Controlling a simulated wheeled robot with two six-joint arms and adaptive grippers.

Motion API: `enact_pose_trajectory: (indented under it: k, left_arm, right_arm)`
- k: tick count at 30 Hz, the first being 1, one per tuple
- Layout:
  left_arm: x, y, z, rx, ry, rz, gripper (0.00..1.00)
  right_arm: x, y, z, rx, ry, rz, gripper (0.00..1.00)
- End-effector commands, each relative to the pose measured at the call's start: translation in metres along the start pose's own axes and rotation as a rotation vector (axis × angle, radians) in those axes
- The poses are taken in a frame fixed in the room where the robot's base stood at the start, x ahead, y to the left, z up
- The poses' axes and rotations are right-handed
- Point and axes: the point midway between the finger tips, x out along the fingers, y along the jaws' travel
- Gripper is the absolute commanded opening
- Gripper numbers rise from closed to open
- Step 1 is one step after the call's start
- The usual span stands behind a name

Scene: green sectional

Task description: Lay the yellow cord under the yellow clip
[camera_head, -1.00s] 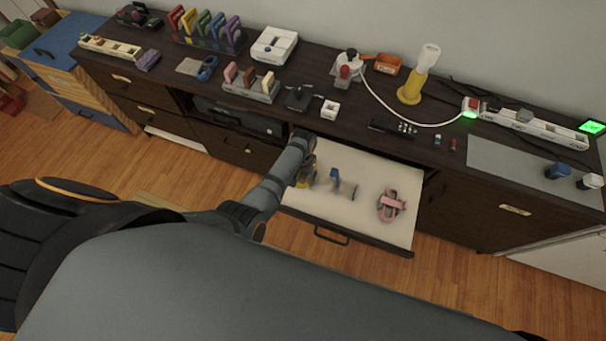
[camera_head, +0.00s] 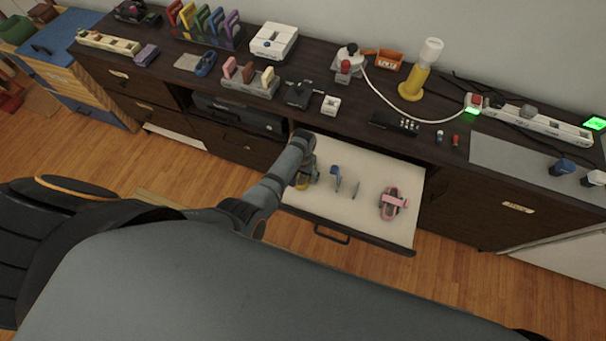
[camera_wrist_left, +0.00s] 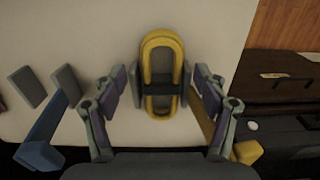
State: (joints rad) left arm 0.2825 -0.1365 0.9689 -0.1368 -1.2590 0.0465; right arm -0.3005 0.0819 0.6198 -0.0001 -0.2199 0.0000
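The yellow cord (camera_wrist_left: 152,58) is a flattened loop with a dark band across its middle, lying on the pale drawer bottom. My left gripper (camera_wrist_left: 157,88) is open, with one finger on each side of the cord and gaps between. In the head view my left gripper (camera_head: 307,172) is low over the drawer's left part and mostly hides the cord. A yellow piece (camera_wrist_left: 247,151), seemingly the yellow clip, shows at the lower right of the wrist view, partly hidden behind the right-hand finger. Yellow (camera_head: 302,182) also shows beneath the gripper in the head view. My right gripper is not in view.
The open drawer (camera_head: 350,224) also holds a blue clip (camera_head: 336,173), a thin dark item (camera_head: 356,189) and a pink cord with a pink clip (camera_head: 391,203). The drawer's front middle is clear. The crowded dark cabinet top (camera_head: 355,135) is behind it.

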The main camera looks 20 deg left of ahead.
Motion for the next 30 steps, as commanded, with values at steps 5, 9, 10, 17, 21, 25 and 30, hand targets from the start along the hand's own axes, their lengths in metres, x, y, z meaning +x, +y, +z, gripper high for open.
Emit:
enact_pose_trajectory:
  k: [5,9,10,17,21,25,30]
  left_arm:
    - [-0.001,0.000,-0.001,0.000,0.002,0.000,0.73]
    - [-0.004,0.000,-0.002,0.000,0.004,0.000,0.73]
    - [-0.006,0.000,-0.002,0.000,0.004,0.000,0.73]
    - [-0.050,0.000,-0.003,0.000,0.009,0.000,0.73]
    - [-0.084,0.001,-0.002,-0.001,0.007,0.001,0.73]
    - [-0.107,0.000,-0.001,0.000,0.005,0.000,0.73]
    - [-0.120,0.000,0.000,0.000,0.003,0.000,0.73]
  right_arm:
    - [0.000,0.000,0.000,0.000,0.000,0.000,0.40]
    - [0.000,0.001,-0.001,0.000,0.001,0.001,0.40]
    - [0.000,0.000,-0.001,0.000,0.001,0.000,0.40]
    - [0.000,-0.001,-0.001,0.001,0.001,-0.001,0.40]
    - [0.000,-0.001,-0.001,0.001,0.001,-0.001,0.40]
    - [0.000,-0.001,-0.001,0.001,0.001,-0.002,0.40]
    - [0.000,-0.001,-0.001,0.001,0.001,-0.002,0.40]
